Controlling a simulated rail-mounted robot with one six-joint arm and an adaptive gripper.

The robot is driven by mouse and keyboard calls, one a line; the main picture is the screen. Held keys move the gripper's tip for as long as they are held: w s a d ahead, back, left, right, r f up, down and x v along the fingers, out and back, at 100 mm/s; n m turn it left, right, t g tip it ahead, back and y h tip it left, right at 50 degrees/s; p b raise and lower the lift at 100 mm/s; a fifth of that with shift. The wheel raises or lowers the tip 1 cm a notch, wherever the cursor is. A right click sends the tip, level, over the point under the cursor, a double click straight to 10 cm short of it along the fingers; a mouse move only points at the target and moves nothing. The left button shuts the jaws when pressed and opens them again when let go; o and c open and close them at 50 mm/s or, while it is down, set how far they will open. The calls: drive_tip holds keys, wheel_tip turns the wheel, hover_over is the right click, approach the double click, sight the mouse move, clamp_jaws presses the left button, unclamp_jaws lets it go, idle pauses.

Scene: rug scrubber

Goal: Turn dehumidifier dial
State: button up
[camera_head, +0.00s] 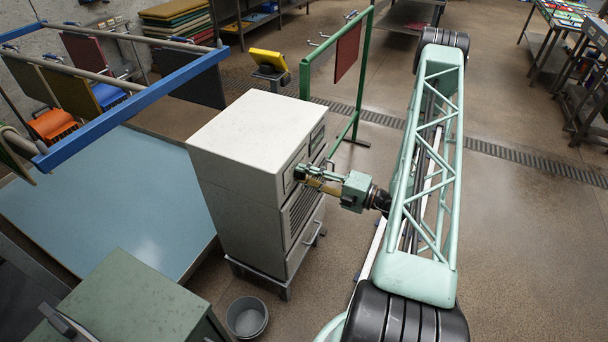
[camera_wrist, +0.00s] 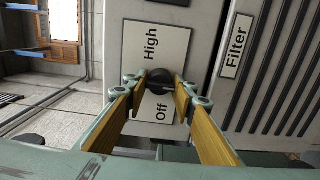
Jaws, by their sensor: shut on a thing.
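The dehumidifier (camera_head: 262,128) is a tall off-white box cabinet in the middle of the head view, with a grilled front facing right. In the wrist view its black dial (camera_wrist: 159,79) sits on a white label plate (camera_wrist: 155,50) marked "High" and "Off", between the two words. My gripper (camera_wrist: 160,88) has yellow-padded fingers, and their tips are closed on the dial from both sides. In the head view my gripper (camera_head: 306,176) reaches the cabinet's front from the right. The dial is hidden there.
A "Filter" label (camera_wrist: 236,46) and dark grille slats lie right of the dial. A grey bucket (camera_head: 247,317) stands on the floor below the cabinet. A green frame (camera_head: 358,80) stands behind it. A pale blue platform (camera_head: 110,200) is at left. The floor at right is open.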

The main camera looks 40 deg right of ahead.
drive_tip(key=o, duration=0.9)
drive_tip(key=shift+s, duration=0.1)
drive_tip(key=shift+v, duration=5.9)
